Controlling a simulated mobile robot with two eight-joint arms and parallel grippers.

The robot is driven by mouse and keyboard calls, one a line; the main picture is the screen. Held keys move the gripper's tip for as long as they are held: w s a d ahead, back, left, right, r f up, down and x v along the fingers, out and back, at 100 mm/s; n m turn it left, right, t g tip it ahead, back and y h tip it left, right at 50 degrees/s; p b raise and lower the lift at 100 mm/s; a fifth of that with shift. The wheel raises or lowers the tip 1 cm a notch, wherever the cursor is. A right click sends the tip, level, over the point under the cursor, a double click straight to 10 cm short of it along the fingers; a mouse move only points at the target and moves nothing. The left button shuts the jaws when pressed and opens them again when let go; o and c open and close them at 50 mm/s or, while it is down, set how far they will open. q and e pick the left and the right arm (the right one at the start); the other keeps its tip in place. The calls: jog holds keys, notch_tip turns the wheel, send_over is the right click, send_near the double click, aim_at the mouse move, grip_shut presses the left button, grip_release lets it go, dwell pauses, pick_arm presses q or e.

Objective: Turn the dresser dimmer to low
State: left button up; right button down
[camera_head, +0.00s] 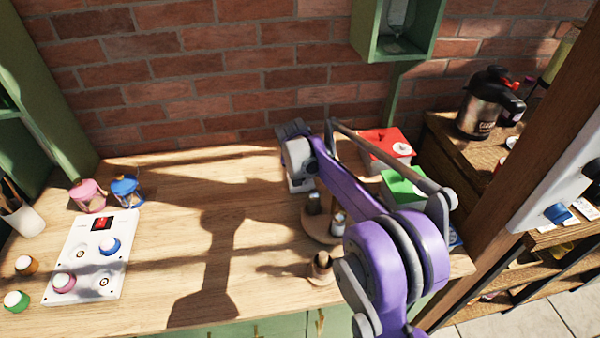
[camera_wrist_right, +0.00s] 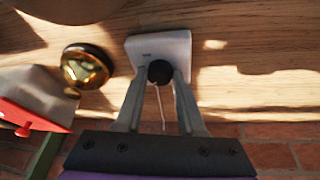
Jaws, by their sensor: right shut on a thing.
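The dimmer is a small white box (camera_wrist_right: 165,48) on the wooden dresser top (camera_head: 180,190), near the brick wall. Its round black knob (camera_wrist_right: 159,72) sits between my right fingers in the wrist view, and a thin pale cord runs from it towards the wall. My right gripper (camera_wrist_right: 160,80) is shut on the knob. In the head view my purple right arm reaches across the top, and the gripper (camera_head: 297,170) hides most of the dimmer. The knob's marking and setting cannot be read. My left gripper is not in view.
A red box (camera_head: 385,143) and a green box (camera_head: 403,188) stand to the right, with a round wooden stand (camera_head: 318,226) in front. The middle is clear.

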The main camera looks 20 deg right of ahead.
jog(key=c, duration=0.5)
grip_release()
jog(key=v, duration=1)
jog(key=shift+s+a+r, duration=0.1)
jog(key=shift+r, duration=0.3)
